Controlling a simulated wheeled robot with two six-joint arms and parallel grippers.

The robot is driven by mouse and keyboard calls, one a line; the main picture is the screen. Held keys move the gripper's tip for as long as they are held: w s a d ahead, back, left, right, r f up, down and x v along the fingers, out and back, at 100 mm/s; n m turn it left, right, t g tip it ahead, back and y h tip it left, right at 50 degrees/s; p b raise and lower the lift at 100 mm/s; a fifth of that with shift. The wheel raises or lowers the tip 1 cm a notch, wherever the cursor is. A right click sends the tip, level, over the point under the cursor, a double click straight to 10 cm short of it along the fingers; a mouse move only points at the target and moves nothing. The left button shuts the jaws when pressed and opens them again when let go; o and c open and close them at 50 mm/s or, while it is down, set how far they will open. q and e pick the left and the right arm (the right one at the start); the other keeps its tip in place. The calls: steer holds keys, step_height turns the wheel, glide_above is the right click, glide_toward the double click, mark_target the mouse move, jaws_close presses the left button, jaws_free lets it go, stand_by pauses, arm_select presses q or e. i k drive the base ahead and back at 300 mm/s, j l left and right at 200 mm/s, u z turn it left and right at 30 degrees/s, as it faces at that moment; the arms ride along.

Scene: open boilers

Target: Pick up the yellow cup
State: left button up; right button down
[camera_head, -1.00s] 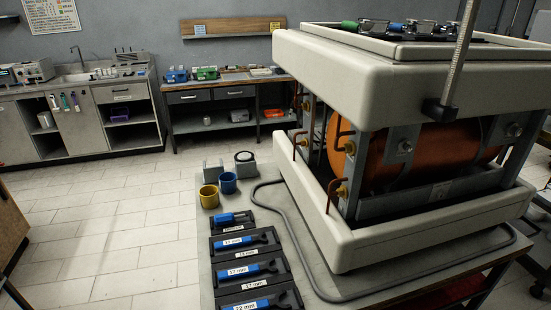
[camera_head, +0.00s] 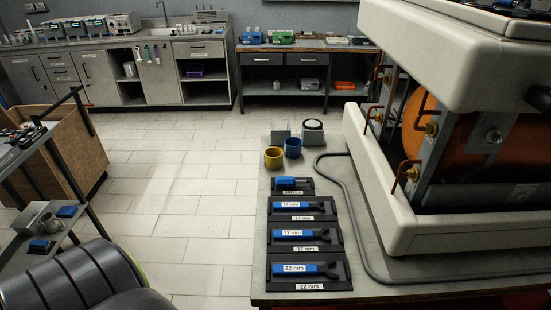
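The yellow cup (camera_head: 273,159) stands upright on the grey workbench (camera_head: 262,225), near its left edge. A blue cup (camera_head: 293,148) stands close behind it on the right. Neither of my grippers is in view. A dark rounded part, which may be mine, shows at the bottom left, away from the cup. Nothing hides the yellow cup.
Black trays with blue-handled tools, such as the 22 mm one (camera_head: 309,270), lie in front of the cups. A grey bracket (camera_head: 281,132) stands behind. The opened boiler (camera_head: 385,185) and a grey hose (camera_head: 345,190) are to the right. Open floor lies left.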

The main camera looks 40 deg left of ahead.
mark_target(273, 156)
steer(key=u, duration=1.25)
steer(key=i+j, duration=0.15)
steer(key=j, duration=0.15)
steer(key=i+j, duration=0.2)
steer(key=i+j+z, duration=0.15)
steer(key=j+z, duration=0.35)
steer(key=i+j+z, duration=0.1)
steer(key=j+z, duration=0.2)
steer(key=z, duration=0.15)
